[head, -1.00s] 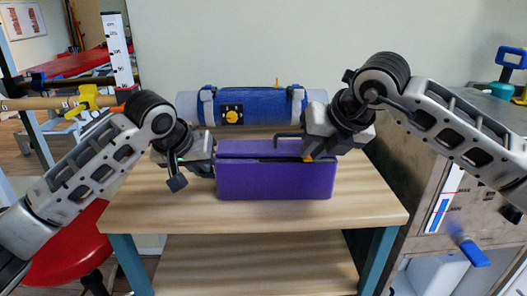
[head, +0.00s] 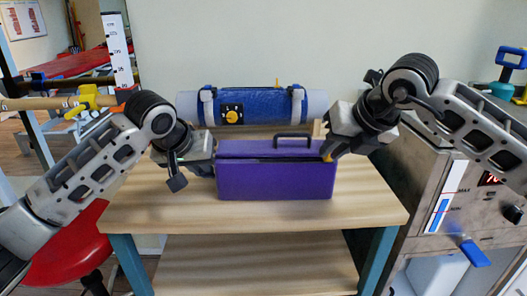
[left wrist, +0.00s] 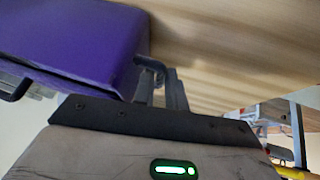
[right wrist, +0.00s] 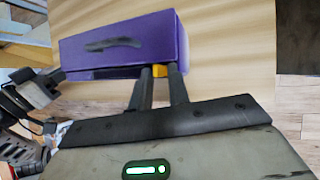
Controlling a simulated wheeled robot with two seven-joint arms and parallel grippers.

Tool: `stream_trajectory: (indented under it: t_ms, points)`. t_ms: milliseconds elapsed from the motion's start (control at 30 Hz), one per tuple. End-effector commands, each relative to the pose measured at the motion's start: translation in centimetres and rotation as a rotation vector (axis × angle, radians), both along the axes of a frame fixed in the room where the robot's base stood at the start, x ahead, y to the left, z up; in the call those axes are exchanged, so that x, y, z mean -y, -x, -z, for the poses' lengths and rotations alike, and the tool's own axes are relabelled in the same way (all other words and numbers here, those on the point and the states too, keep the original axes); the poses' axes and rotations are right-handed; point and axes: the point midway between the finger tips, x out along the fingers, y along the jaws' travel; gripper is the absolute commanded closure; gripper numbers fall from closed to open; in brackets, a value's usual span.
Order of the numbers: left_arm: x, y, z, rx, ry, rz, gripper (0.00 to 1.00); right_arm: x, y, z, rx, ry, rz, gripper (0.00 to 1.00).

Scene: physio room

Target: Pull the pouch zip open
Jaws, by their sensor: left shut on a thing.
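The purple pouch (head: 275,182) stands on the wooden table, its long side facing me. A dark slit runs along its upper front edge, and a dark handle (head: 293,136) shows on top. My left gripper (head: 212,162) is at the pouch's left end, shut on a small grey end tab (left wrist: 148,66). My right gripper (head: 324,150) is at the pouch's right end. The orange zip pull (head: 327,158) is at its fingertips and shows between the two fingers in the right wrist view (right wrist: 159,71). Whether they pinch it is unclear.
A blue roll (head: 265,105) with grey straps lies behind the pouch. The wooden table top (head: 160,208) is clear in front and at both sides. A metal cabinet (head: 425,180) stands to the right, a red stool (head: 70,245) to the left.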

Motion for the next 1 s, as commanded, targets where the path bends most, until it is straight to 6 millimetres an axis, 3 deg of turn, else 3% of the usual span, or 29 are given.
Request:
stream_trajectory:
  t_ms: [67,367,1000]
  points:
    - [0.0,0.2,0.5,-0.012,-0.006,0.002,1.0,0.0,0.0,-0.1,0.002,-0.001,0.0,0.62]
    - [0.0,0.2,0.5,-0.012,-0.006,0.002,1.0,-0.1,0.0,-0.1,0.0,0.001,-0.001,0.62]
    - [-0.1,0.2,0.6,-0.014,-0.007,0.0,1.0,-0.1,0.0,-5.0,0.001,0.001,-0.002,0.62]
